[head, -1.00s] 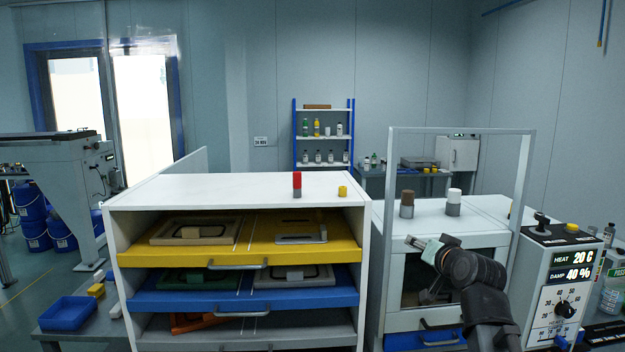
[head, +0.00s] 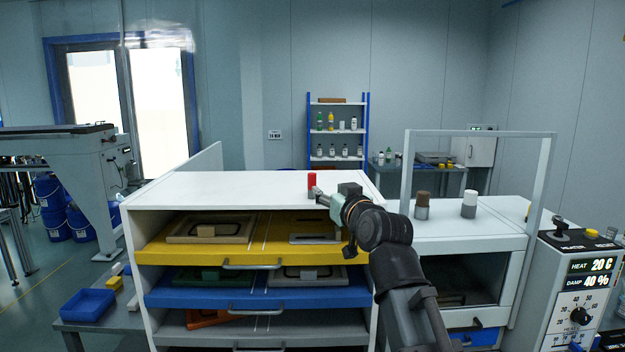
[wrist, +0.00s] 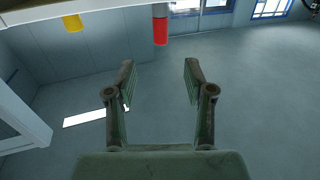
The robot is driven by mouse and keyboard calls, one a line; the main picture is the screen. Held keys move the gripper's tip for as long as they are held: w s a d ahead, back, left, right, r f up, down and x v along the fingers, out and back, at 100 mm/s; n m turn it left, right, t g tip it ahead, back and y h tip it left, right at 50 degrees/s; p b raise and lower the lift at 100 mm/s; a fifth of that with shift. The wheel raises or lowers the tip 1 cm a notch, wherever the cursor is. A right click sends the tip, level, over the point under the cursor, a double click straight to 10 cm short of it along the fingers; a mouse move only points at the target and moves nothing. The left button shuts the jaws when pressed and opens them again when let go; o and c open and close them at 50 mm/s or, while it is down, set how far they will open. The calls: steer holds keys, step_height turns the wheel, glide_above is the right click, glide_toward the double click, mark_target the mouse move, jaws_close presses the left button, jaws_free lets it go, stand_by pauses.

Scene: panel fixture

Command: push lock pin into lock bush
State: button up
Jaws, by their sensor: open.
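A red-topped pin with a grey lower part (head: 312,181) stands upright on the white cabinet top (head: 240,186). It also shows upside down in the wrist view (wrist: 160,28), ahead of the gap between my fingers. My gripper (head: 318,194) is just in front of it in the head view and hides its lower part. In the wrist view my gripper (wrist: 158,78) is open and empty, with the pin beyond the fingertips. A small yellow piece (wrist: 72,22) shows to the left there and is hidden behind my arm in the head view. I cannot tell which part is the lock bush.
Below the top are a yellow drawer (head: 165,252) and a blue drawer (head: 180,293) holding panels. To the right, a brown-topped cylinder (head: 422,204) and a white-topped cylinder (head: 469,203) stand on a glass-fronted cabinet under an upright frame (head: 545,185). The left cabinet top is clear.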

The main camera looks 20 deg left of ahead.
mark_target(314, 181)
steer(key=p+x, duration=0.1)
steer(key=x, duration=0.5)
steer(key=shift+r+p, duration=0.15)
steer(key=shift+p, duration=0.15)
steer(key=shift+f+p+x, duration=0.15)
steer(key=shift+p+x, duration=0.6)
steer(key=shift+x, duration=0.8)
steer(key=shift+f+p+x, duration=0.15)
steer(key=shift+p+x, duration=0.6)
steer(key=shift+x, duration=0.8)
jaws_close()
